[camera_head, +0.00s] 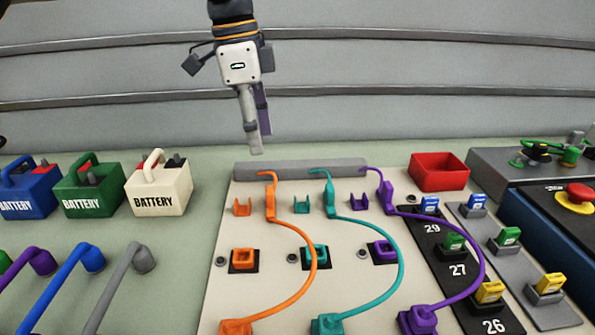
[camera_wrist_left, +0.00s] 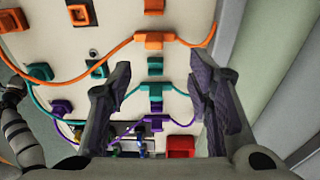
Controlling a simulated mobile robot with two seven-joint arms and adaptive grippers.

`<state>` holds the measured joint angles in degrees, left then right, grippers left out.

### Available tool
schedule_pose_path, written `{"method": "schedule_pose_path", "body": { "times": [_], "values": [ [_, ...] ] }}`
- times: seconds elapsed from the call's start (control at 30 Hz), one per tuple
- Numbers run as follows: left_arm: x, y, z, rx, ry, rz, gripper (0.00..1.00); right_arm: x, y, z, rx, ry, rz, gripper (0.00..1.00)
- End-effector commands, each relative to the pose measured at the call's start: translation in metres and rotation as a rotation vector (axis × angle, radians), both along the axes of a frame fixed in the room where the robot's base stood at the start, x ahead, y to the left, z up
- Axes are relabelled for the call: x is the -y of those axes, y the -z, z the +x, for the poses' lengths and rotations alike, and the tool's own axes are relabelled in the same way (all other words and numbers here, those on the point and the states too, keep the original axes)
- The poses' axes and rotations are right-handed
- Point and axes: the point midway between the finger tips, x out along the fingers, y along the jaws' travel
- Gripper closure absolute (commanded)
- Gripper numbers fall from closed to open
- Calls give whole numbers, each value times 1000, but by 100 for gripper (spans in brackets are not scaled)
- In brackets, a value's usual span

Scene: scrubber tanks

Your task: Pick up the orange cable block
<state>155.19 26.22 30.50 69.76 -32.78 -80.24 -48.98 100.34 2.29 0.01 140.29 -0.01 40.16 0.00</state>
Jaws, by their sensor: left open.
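The orange cable block (camera_head: 271,205) sits on the pale panel, at the upper end of an orange cable that curves down to an orange plug (camera_head: 236,327). The block also shows in the left wrist view (camera_wrist_left: 154,41), above and beyond the fingertips. My left gripper (camera_head: 258,142) is open and empty, pointing down above the panel's back edge, behind and slightly left of the block. In the left wrist view its fingers (camera_wrist_left: 160,82) are apart, with the teal cable block (camera_wrist_left: 155,92) seen farther away between them.
An orange holder (camera_head: 242,207) and orange socket (camera_head: 243,258) are near the block. Teal (camera_head: 330,200) and purple (camera_head: 386,196) cable blocks stand to its right. A grey bar (camera_head: 300,170) runs along the panel's back. A white battery (camera_head: 158,187) is left; a red bin (camera_head: 439,172) is right.

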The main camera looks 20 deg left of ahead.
Motion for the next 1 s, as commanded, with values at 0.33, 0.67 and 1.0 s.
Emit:
{"method": "schedule_pose_path", "body": {
  "times": [0.33,0.67,1.0],
  "values": [
    [7,58,2,-4,-1,-1,53,0,0,-2,-6,0,0,60],
    [19,110,4,-3,-1,-1,53,0,0,-2,-4,0,0,60],
    [19,119,5,2,-1,0,62,0,0,-2,-4,0,0,60]
  ]
}}
